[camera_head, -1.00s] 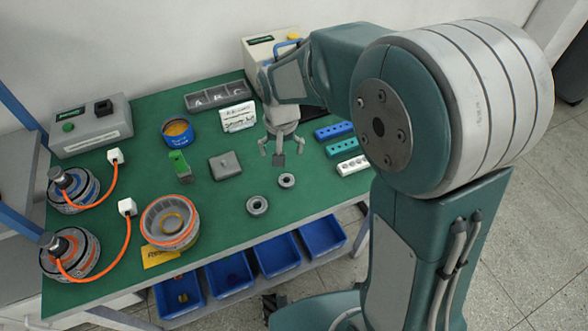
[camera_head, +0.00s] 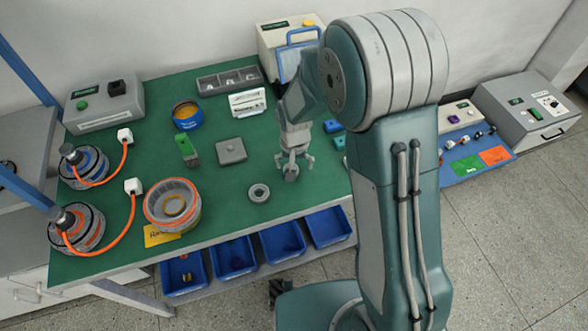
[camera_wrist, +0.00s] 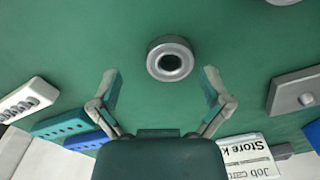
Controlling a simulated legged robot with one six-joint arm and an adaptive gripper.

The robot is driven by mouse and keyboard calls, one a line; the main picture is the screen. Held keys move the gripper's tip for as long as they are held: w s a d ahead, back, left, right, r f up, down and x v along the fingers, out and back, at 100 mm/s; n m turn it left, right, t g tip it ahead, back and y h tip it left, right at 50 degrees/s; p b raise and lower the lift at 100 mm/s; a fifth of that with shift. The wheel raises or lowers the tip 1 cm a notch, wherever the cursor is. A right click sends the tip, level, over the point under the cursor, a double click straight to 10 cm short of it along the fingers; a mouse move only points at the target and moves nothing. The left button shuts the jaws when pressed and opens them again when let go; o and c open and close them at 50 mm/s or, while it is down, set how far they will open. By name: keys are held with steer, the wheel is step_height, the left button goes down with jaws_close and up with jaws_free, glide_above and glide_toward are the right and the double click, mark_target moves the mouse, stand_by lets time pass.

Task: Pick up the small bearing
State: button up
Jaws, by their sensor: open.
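The small bearing (camera_wrist: 170,59) is a grey ring with a dark rim, lying on the green table top. In the wrist view it lies ahead of my gripper (camera_wrist: 160,80), roughly between the lines of the two spread fingers and not touching them. In the head view my gripper (camera_head: 293,167) points down over the table and hides the small bearing. The jaws are open and empty. The larger bearing (camera_head: 259,193) lies to the left and nearer in the head view. Its edge shows at the top right of the wrist view (camera_wrist: 283,1).
A grey square block (camera_head: 230,151), a green part (camera_head: 187,150) and an orange-rimmed motor housing (camera_head: 173,204) stand to the left. A white job card (camera_head: 247,102) stands behind. A white holed block (camera_wrist: 28,99) is near the gripper.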

steer(key=shift+a+f, duration=0.15)
steer(key=shift+f, duration=0.35)
steer(key=shift+a+f, duration=0.1)
steer(key=shift+a, duration=0.55)
steer(key=c, duration=0.5)
steer(key=shift+d, duration=0.4)
jaws_close()
steer(key=shift+d, duration=0.1)
